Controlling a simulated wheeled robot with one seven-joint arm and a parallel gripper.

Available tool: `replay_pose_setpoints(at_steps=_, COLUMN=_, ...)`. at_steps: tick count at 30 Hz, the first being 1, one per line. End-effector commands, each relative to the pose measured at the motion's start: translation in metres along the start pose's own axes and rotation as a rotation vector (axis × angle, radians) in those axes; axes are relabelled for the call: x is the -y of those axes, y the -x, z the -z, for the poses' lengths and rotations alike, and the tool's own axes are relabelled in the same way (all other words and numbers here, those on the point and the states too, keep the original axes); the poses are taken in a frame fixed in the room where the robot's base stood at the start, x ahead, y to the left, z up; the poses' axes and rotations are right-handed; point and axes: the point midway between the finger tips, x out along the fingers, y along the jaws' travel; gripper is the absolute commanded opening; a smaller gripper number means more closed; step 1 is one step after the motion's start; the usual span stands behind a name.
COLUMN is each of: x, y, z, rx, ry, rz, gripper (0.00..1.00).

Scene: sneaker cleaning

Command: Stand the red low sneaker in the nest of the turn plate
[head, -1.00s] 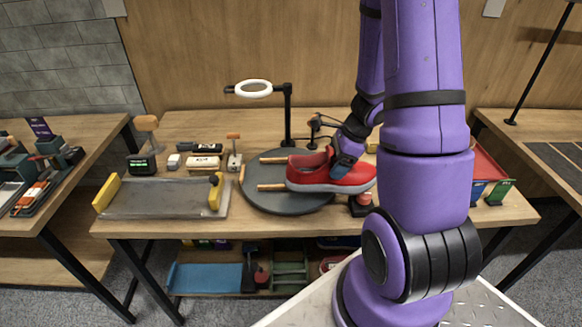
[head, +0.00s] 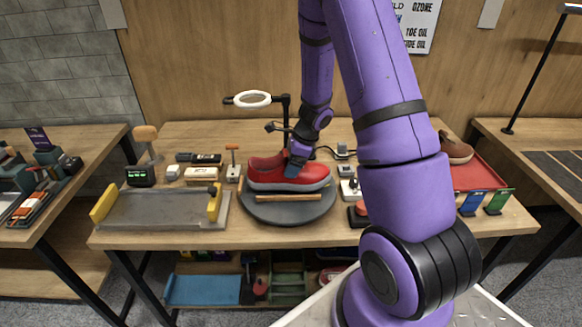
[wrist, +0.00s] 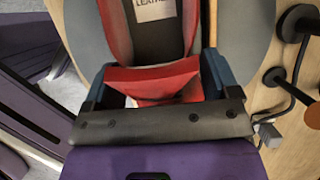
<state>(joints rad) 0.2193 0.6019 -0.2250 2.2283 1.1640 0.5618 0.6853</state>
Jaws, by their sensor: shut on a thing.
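The red low sneaker (head: 270,172) with a pale sole is over the round grey turn plate (head: 290,212) in the head view, its long side across the picture. My gripper (head: 297,166) is shut on the sneaker from above, near its right part. In the wrist view the sneaker (wrist: 152,75) sits between the two blue fingers, with a white label inside it. One wooden rail of the nest (head: 290,198) shows in front of the sneaker; the other is hidden behind it. I cannot tell whether the sole touches the plate.
A ring lamp (head: 252,99) on a black post stands behind the plate. A grey tray with yellow ends (head: 155,210) lies to the left. A red button box (head: 358,214) is close to the right.

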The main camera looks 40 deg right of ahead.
Motion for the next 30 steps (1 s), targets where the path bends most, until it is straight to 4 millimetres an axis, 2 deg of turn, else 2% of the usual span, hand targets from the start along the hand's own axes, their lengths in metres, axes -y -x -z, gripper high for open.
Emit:
replay_pose_setpoints(at_steps=4, x=0.001, y=-0.013, z=0.006, rx=0.001, ry=-0.002, rz=0.001, gripper=0.47)
replay_pose_setpoints(at_steps=16, x=0.001, y=-0.017, z=0.007, rx=0.001, ry=0.001, rz=0.002, gripper=0.47)
replay_pose_setpoints(at_steps=17, x=0.001, y=-0.017, z=0.007, rx=0.0, ry=0.001, rz=0.002, gripper=0.86)
replay_pose_setpoints(at_steps=18, x=0.001, y=-0.017, z=0.007, rx=0.0, ry=0.002, rz=0.002, gripper=0.95)
replay_pose_setpoints(at_steps=19, x=0.001, y=-0.017, z=0.007, rx=0.0, ry=0.001, rz=0.002, gripper=1.0)
replay_pose_setpoints(at_steps=26, x=0.001, y=-0.016, z=0.007, rx=0.001, ry=0.001, rz=0.002, gripper=1.0)
replay_pose_setpoints(at_steps=30, x=0.001, y=-0.007, z=0.006, rx=0.001, ry=0.001, rz=0.004, gripper=1.0)
